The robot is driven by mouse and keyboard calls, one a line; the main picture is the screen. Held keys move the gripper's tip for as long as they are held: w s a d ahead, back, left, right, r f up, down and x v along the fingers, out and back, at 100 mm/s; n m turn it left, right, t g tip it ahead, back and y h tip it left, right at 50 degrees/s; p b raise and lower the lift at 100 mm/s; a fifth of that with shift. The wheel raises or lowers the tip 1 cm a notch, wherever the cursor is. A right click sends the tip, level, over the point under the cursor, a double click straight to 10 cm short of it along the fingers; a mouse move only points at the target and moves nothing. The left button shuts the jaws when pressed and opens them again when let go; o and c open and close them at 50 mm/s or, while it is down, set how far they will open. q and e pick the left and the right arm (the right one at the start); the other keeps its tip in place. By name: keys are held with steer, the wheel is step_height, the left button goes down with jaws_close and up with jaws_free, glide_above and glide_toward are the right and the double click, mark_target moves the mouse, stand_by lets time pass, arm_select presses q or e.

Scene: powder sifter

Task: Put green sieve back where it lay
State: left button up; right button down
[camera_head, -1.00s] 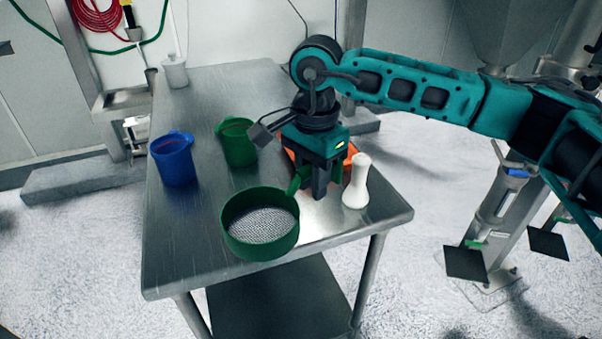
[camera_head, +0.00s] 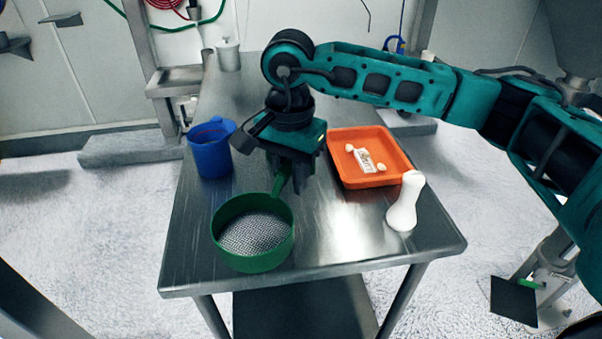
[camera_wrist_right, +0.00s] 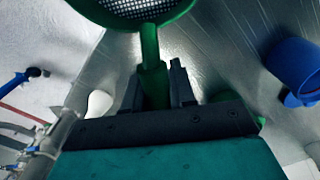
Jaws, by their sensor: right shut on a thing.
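The green sieve (camera_head: 252,263), a round pan with a grey mesh bottom, is upright over the front left of the metal table. I cannot tell whether it touches the table. It also shows at the top of the right wrist view (camera_wrist_right: 172,13). My right gripper (camera_head: 291,182) is shut on the sieve's green handle, which runs between the fingers in the right wrist view (camera_wrist_right: 152,75). My left gripper is not in view.
On the metal table (camera_head: 330,235), an orange tray (camera_head: 392,178) holding small white pieces lies right of the gripper. A white flared piece (camera_head: 404,205) stands near the right edge. A blue jug (camera_head: 210,155) stands behind the sieve to the left. A pale container (camera_head: 229,55) is at the back.

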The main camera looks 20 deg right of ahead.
steer(key=m, duration=0.2)
steer(key=w+a+f+m, duration=0.1)
steer(key=m, duration=0.2)
steer(key=shift+w+a+f+m, duration=0.25)
steer(key=shift+w+a+m, duration=0.15)
steer(key=shift+w+a+f+m+b, duration=0.2)
steer(key=shift+f+m+b, duration=0.55)
steer(key=shift+f, duration=0.55)
steer(key=shift+w+a+f+m+b, duration=0.15)
steer(key=shift+f+m+b, duration=0.65)
steer(key=shift+f, duration=0.55)
steer(key=shift+w+a+f+m+b, duration=0.1)
steer(key=shift+w+f+m+b, duration=0.1)
steer(key=shift+f+m+b, duration=0.85)
steer(key=shift+f+n, duration=0.3)
steer(key=shift+f, duration=0.6)
steer(key=c, duration=0.8)
jaws_free()
steer(key=shift+c, duration=0.2)
step_height(320, 180, up, 13)
steer(key=shift+s, duration=0.1)
